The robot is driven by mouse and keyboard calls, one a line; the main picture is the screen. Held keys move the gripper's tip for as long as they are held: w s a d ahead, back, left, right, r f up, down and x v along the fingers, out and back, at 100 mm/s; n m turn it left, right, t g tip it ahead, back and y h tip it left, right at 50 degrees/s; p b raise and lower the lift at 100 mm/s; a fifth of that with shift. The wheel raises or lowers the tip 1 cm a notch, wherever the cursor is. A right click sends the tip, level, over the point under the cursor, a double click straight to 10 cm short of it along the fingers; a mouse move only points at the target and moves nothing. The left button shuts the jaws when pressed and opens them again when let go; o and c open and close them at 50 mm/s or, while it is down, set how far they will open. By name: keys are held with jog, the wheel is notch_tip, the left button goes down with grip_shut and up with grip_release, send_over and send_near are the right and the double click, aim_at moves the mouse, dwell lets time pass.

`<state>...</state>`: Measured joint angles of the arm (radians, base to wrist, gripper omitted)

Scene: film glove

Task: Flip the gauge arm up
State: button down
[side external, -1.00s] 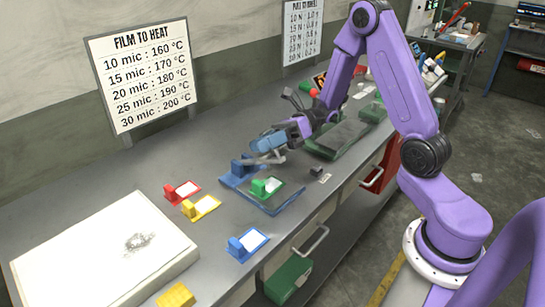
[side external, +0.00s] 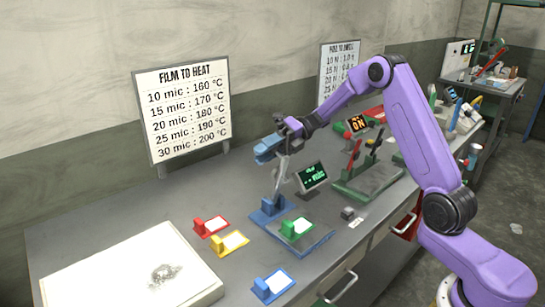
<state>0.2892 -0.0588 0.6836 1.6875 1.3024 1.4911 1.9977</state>
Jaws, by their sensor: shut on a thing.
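The gauge has a blue base (side external: 268,213) on the bench, and its grey gauge arm (side external: 279,180) stands steeply upright from the base, leaning slightly right in the side view. A green sample holder with a white card (side external: 297,228) lies on the gauge's flat blue plate (side external: 312,241).
A small display (side external: 312,177) stands just right of the gauge arm. Red (side external: 211,226), yellow (side external: 230,243) and blue (side external: 273,285) holders lie on the bench in front. A green-based device with red and black levers (side external: 368,182) stands further right. A white slab (side external: 120,280) fills the front left.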

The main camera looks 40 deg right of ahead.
jog(key=shift+w+f, duration=0.1)
jog(key=shift+w, duration=0.55)
jog(key=shift+d, duration=0.1)
jog(key=shift+f, duration=0.1)
jog(key=c, duration=0.9)
grip_release()
jog(key=shift+o, duration=0.2)
jog(key=v, duration=1.7)
jog(key=shift+d, duration=0.2)
jog(key=shift+s, duration=0.1)
